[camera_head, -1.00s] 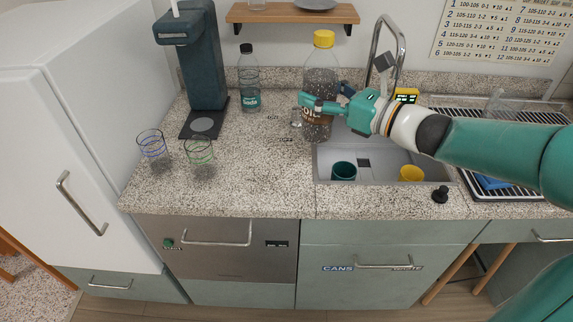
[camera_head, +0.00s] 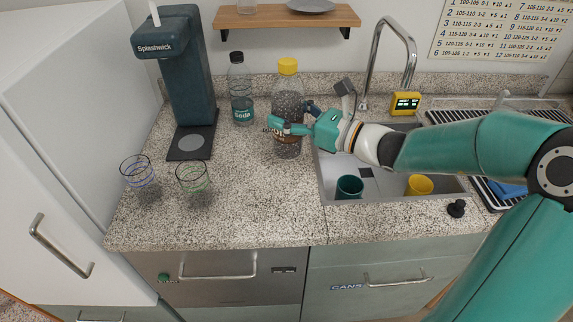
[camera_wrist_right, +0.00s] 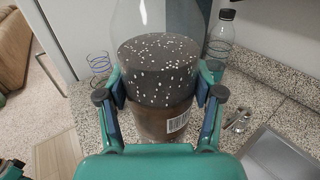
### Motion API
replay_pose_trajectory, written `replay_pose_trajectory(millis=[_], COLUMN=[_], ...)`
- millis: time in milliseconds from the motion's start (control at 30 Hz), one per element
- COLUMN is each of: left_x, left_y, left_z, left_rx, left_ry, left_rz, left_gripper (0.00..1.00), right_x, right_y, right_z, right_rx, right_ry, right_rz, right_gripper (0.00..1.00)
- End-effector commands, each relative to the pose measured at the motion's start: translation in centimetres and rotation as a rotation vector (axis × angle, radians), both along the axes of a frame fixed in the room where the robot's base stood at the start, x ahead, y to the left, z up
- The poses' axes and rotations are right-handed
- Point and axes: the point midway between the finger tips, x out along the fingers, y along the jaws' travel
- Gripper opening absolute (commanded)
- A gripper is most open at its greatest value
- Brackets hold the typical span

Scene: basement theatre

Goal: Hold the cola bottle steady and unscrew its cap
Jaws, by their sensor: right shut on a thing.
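The cola bottle (camera_head: 288,95) is clear, with a yellow cap (camera_head: 288,66), dark bubbly liquid and a brown label. It is upright over the counter, just left of the sink; whether its base touches the counter is unclear. My right gripper (camera_head: 289,125) reaches it from the right and is shut on its body at label height. In the right wrist view, the fingers (camera_wrist_right: 160,95) press on both sides of the bottle (camera_wrist_right: 165,118); its cap is out of that frame. The cap is on the bottle in the head view.
A soda bottle (camera_head: 240,95) with a dark cap stands behind left. A dark drink machine (camera_head: 185,70) and two glasses (camera_head: 137,172) (camera_head: 193,178) are farther left. The sink (camera_head: 333,185) with faucet (camera_head: 374,60) and two cups is to the right. The front counter (camera_head: 250,215) is clear.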

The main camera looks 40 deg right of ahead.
Motion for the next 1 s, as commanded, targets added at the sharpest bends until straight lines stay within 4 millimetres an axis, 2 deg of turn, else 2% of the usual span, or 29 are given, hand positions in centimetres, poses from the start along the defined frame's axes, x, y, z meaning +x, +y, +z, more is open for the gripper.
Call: replay_pose_trajectory(millis=[33, 100, 300, 400, 567, 800, 1000], left_x=[0.0, 0.0, 0.0, 0.0, 0.0, 0.0, 0.0], left_y=[0.0, 0.0, 0.0, 0.0, 0.0, 0.0, 0.0], left_z=[-0.2, -0.2, -0.4, -0.4, -0.4, -0.5, -0.5], left_rx=[0.000, 0.000, 0.000, 0.000, 0.000, 0.000, 0.000], left_ry=[0.000, 0.000, 0.000, -0.001, -0.001, -0.001, -0.001], left_rz=[0.000, -0.001, -0.001, -0.001, -0.001, 0.000, -0.001], left_gripper=[0.00, 0.00, 0.00, 0.00, 0.00, 0.00, 0.00], right_x=[-0.1, -0.2, -0.3, -0.3, -0.4, -0.4, -0.4], right_y=[-0.2, -0.4, -0.5, -0.6, -0.6, -0.6, -0.6], right_z=[-1.5, -3.3, -7.7, -8.8, -9.8, -12.7, -13.2], right_rx=[0.006, 0.006, 0.004, 0.002, 0.001, 0.002, -0.001], right_ry=[0.005, 0.005, 0.001, -0.001, -0.003, -0.002, -0.005], right_rz=[-0.005, -0.008, -0.012, -0.012, -0.013, -0.013, -0.013], right_gripper=[0.00, 0.00, 0.00, 0.00, 0.00, 0.00, 0.00])
